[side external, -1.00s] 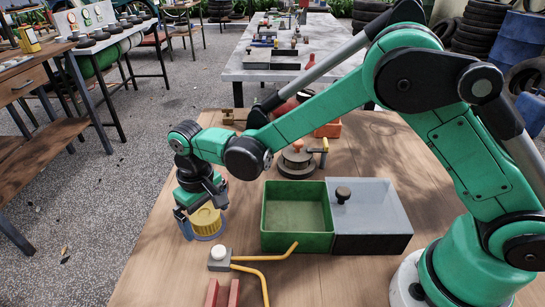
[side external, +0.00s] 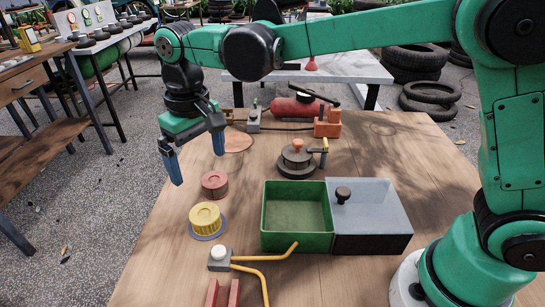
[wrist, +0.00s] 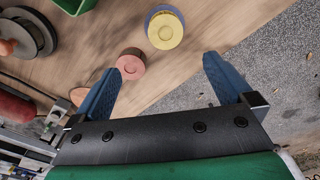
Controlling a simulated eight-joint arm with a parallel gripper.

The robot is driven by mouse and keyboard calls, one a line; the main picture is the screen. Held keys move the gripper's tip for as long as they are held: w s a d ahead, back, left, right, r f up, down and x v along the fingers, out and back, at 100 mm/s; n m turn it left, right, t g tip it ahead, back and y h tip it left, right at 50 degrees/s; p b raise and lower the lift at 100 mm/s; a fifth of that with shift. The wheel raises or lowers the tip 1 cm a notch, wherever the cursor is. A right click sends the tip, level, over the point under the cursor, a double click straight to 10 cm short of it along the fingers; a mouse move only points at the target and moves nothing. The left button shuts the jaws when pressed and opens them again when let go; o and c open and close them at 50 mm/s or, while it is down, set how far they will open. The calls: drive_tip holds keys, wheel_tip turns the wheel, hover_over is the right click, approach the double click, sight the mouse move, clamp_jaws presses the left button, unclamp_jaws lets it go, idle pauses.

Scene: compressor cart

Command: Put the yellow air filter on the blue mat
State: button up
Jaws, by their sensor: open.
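The yellow air filter (side external: 205,217) is a ribbed round cap. It sits upright on the round blue mat (side external: 207,235), whose rim shows around its base. In the wrist view the yellow air filter (wrist: 165,31) also lies over the blue mat (wrist: 150,14), with part of the mat's rim showing. My gripper (side external: 196,168) is open and empty, raised above the table, behind and apart from the filter. Its two blue fingers stand wide apart in the wrist view (wrist: 161,75).
A red round cap (side external: 214,183) stands just behind the filter. A green open bin (side external: 297,245) with a grey lidded section (side external: 372,225) is to the right. A grey-and-yellow handled tool (side external: 220,258) lies in front. A red cylinder (side external: 297,107) lies at the back.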

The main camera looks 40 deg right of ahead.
drive_tip(key=s+d+m+t, duration=0.1)
drive_tip(key=s+d+t, duration=0.2)
drive_tip(key=s+d, duration=0.2)
drive_tip(key=s+d+m+t, duration=0.1)
drive_tip(key=s+d+t, duration=0.2)
drive_tip(key=d, duration=0.7)
drive_tip(key=s, duration=0.2)
drive_tip(key=shift+s+d+t, duration=0.15)
drive_tip(key=shift+s+t, duration=0.15)
drive_tip(key=shift+t, duration=0.1)
drive_tip(key=shift+r, duration=0.1)
